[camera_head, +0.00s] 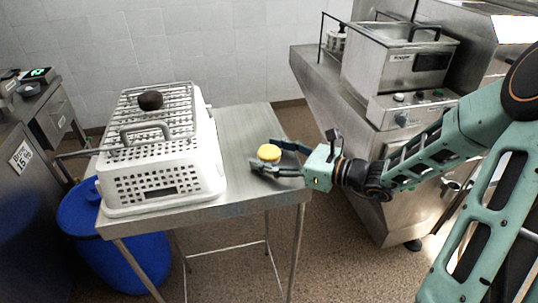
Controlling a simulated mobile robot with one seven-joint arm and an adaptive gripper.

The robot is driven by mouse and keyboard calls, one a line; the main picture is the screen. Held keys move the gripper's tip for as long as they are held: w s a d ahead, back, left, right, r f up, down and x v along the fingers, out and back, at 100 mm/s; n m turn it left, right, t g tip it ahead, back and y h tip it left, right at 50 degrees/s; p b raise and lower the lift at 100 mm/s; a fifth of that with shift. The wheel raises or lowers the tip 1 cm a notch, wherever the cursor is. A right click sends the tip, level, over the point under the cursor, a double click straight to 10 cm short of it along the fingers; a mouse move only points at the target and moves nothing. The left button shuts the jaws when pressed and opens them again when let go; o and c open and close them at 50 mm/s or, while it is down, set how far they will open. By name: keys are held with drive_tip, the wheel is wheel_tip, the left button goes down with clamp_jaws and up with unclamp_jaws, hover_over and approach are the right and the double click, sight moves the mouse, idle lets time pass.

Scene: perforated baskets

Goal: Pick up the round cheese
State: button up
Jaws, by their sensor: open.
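The round cheese (269,153) is a small yellow disc on the right part of the steel table (240,133). My gripper (265,158) reaches in from the right, low over the table. Its fingers are open, one on the far side of the cheese and one on the near side. The cheese sits between the fingers near their tips. Whether either finger touches it, I cannot tell. The near finger hides a little of the table by the cheese.
A white perforated basket (160,187) stands on the table's left side, with a wire rack (150,122) and a dark round item (150,100) on top. A blue bin (120,262) is below left. A steel fryer (398,72) stands at the back right.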

drive_tip(key=shift+c, duration=0.5)
drive_tip(key=c, duration=1.3)
